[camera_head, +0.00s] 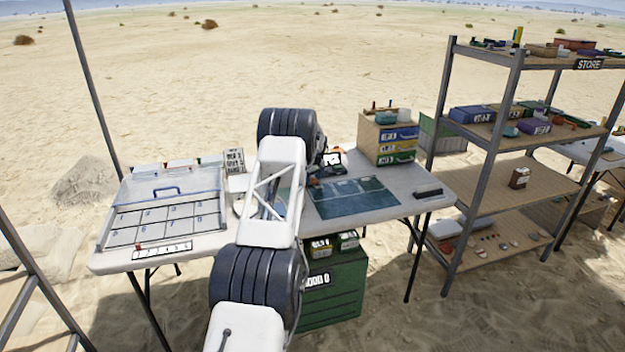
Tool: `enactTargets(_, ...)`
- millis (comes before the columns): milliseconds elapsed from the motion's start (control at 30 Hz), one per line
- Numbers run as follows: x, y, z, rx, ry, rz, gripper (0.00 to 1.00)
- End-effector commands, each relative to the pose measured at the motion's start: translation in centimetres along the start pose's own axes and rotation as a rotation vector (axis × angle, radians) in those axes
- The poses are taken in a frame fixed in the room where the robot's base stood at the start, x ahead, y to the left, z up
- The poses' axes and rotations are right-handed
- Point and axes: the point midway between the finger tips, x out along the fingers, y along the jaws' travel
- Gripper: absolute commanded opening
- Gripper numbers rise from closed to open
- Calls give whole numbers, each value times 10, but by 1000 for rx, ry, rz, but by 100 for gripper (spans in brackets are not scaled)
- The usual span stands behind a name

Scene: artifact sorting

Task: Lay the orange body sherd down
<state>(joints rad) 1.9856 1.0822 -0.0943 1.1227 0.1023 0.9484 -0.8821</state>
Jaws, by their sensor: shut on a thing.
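My arm (273,185) reaches up over the middle of the white table (375,163), and its forearm covers the table behind it. My gripper is not visible; the arm hides it. I cannot make out what it holds. A small orange patch (337,149) shows on the table right of the elbow, too small to tell whether it is a sherd. A dark teal mat (352,197) with pale outlines lies right of the arm, its visible part bare. A white tray with numbered cells (165,224) lies at the left, its visible cells looking empty.
Small dark items and a black-and-white card (332,158) lie beside the elbow. A wooden drawer box (388,138) stands at the back right, a dark bar (428,192) at the right edge. A green crate (333,289) is below; a loaded shelf rack (535,131) stands right.

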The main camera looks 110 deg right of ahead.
Motion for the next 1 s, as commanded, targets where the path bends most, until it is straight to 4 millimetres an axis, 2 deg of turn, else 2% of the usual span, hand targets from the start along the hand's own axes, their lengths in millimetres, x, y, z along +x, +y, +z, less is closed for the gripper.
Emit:
enactTargets(467,5,0,0,0,1,1,39)
enactTargets(500,4,0,0,0,1,1,67)
enactTargets(567,4,0,0,0,1,1,74)
enactTargets(1000,0,0,0,0,1,1,74)
